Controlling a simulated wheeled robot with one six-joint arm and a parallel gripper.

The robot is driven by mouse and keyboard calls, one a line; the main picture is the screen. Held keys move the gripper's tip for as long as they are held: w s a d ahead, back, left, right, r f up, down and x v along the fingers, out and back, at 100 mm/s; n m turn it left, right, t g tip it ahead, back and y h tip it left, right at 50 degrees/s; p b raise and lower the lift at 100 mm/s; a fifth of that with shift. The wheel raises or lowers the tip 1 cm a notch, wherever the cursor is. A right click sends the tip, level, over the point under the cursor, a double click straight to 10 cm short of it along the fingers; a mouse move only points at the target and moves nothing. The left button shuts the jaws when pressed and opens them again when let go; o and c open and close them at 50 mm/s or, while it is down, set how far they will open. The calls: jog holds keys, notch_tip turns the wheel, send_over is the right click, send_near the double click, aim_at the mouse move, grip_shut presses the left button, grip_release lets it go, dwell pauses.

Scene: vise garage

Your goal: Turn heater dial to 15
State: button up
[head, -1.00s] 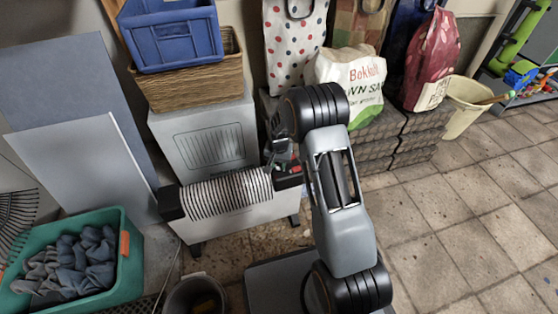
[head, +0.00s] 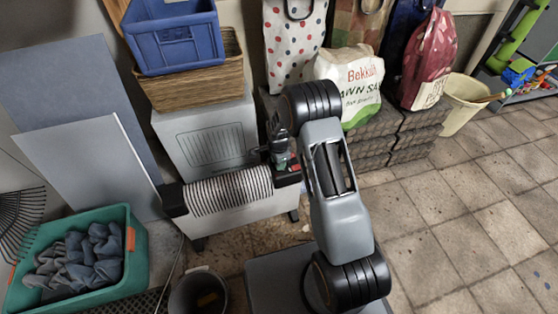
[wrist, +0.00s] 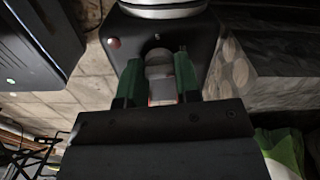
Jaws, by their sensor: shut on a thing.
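The heater (head: 232,214) is a low white unit with a ribbed top and black end caps, standing on the floor in the head view. My gripper (head: 285,165) is at its right end cap, with my arm reaching in from the right. The dial's scale and pointer cannot be read. A small red round part (wrist: 114,42) shows on the panel.
A grey-white cabinet (head: 208,140) stands close behind the heater, with a wicker basket (head: 190,85) and blue crate (head: 178,40) on it. A green tub (head: 135,262) and dark bucket (head: 198,292) are in front. Stacked pavers (head: 400,140) are at right. Open tiled floor (head: 470,220) lies further right.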

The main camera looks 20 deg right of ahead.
jog(key=m+p, duration=0.1)
jog(key=m, duration=0.6)
dwell(0.6)
jog(key=o, duration=0.9)
notch_tip(320, 180, up, 14)
jog(key=p, duration=0.4)
jog(key=shift+p, duration=0.35)
jog(key=shift+f, duration=0.1)
